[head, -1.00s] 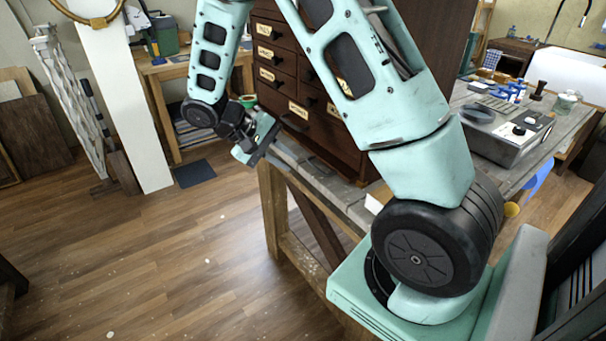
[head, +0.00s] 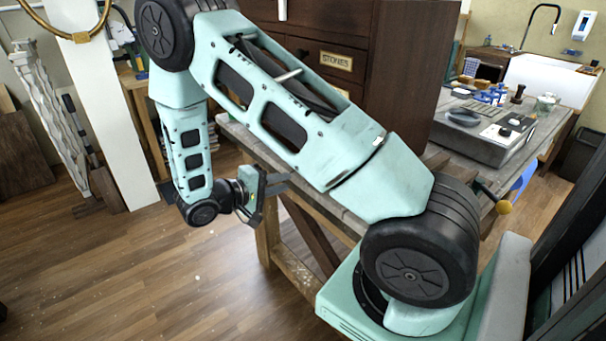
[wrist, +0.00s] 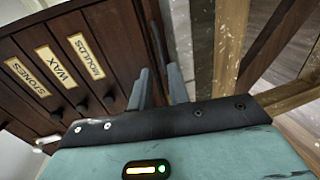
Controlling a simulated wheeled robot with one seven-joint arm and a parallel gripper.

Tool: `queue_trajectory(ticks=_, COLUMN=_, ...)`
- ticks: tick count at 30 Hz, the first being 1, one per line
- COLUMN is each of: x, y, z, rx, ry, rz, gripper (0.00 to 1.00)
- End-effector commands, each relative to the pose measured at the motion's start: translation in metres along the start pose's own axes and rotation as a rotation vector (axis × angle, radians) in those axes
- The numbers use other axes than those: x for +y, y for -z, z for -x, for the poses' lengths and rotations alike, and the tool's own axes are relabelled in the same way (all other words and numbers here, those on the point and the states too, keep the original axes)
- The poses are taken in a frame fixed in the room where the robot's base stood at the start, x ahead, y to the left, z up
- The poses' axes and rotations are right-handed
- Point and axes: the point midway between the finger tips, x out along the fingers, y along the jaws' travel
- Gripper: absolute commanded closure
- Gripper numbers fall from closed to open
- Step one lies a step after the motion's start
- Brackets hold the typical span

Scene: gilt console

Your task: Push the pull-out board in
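My gripper (head: 284,182) is beside the front edge of the workbench (head: 330,205), in front of the dark drawer cabinet. Its two grey fingers show with a narrow gap between them, also in the wrist view (wrist: 162,86), and nothing is visibly held. In the wrist view the fingers point along the bench edge, beside drawers labelled STONES, WAX and MOULDS. I cannot clearly pick out the pull-out board in either view. My own arm covers much of the cabinet's lower front in the head view.
The dark cabinet (head: 415,70) stands on the bench; its drawer knobs (wrist: 82,109) jut out near my fingers. A wooden bench leg (wrist: 229,45) is to the right. The wooden floor (head: 130,275) at left is clear.

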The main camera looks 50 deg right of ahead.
Motion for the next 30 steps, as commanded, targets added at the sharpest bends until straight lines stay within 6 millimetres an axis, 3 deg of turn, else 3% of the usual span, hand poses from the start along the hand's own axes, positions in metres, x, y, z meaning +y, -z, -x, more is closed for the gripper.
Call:
queue_trajectory(ticks=6, x=0.002, y=-0.001, z=-0.044, rx=-0.005, ry=0.001, rz=0.001, gripper=0.82)
queue_trajectory(ticks=12, x=0.001, y=-0.001, z=-0.069, rx=-0.002, ry=0.001, rz=0.0, gripper=0.82)
queue_trajectory(ticks=25, x=0.0, y=0.0, z=-0.078, rx=0.0, ry=0.001, rz=-0.001, gripper=0.82)
queue_trajectory(ticks=27, x=0.0, y=0.0, z=-0.078, rx=0.0, ry=0.001, rz=-0.001, gripper=1.0)
queue_trajectory(ticks=30, x=0.0, y=0.0, z=-0.077, rx=0.0, ry=0.001, rz=-0.001, gripper=1.0)
